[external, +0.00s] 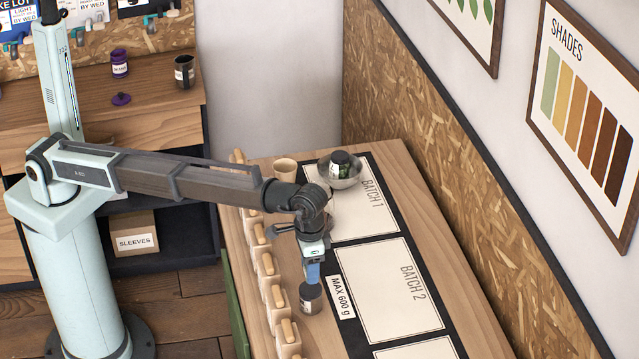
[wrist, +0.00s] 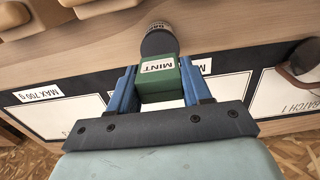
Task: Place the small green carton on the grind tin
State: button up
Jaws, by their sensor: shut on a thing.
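The small green carton (wrist: 160,80), with a white label reading MINT, is between the blue fingers of my gripper (wrist: 160,88) in the wrist view. My gripper is shut on it. The dark grind tin (wrist: 158,40) shows just past the carton's far end. In the external view my gripper (external: 313,272) points down right over the tin (external: 311,300), which stands on the wooden counter. The carton is not clearly seen there. I cannot tell whether the carton touches the tin's top.
A row of wooden blocks with handles (external: 267,266) lines the counter's left edge. The Batch 2 sheet (external: 388,288) and a MAX 600 g label (external: 341,297) lie right of the tin.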

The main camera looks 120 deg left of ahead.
jog(key=shift+f, duration=1.8)
jog(key=o, duration=1)
jog(key=shift+f, duration=0.1)
jog(key=shift+o, duration=0.2)
notch_tip(320, 180, up, 12)
jog(key=shift+r, duration=0.15)
